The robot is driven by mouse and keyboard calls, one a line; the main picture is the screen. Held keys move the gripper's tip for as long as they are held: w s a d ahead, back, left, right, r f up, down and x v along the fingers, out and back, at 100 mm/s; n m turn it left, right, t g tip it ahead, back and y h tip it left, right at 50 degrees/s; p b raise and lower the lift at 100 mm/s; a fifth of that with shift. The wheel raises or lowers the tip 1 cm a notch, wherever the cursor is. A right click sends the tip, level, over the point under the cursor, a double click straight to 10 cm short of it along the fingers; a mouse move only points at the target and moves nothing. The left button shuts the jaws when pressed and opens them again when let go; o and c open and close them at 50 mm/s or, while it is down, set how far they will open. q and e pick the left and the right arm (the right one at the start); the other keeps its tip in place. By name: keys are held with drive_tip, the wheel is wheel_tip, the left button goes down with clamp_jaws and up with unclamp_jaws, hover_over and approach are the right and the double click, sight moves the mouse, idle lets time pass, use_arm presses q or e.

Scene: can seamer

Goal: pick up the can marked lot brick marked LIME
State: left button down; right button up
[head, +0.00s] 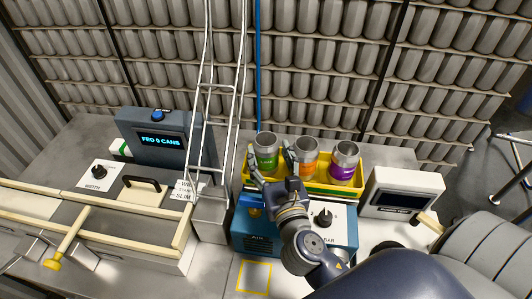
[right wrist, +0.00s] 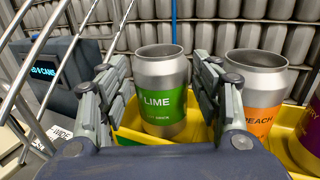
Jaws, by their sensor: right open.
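The can marked LIME, silver with a green label (head: 265,155), stands upright at the left end of a yellow tray (head: 312,188). My right gripper (head: 273,160) is open around or just in front of this can. Contact cannot be made out. Its fingers also show in the right wrist view (right wrist: 160,100). My left gripper is not in view.
An orange-labelled can (head: 306,158) stands close to the right finger, with a purple-labelled can (head: 344,162) beyond it. A wire chute (head: 217,90) rises left of the tray. A display box (head: 160,140) reads "FED 0 CANS". A white box with a screen (head: 403,195) stands right.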

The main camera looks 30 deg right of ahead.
drive_tip(key=shift+x, duration=1)
drive_tip(key=shift+s, duration=0.1)
drive_tip(key=c, duration=0.4)
drive_tip(key=shift+c, duration=0.2)
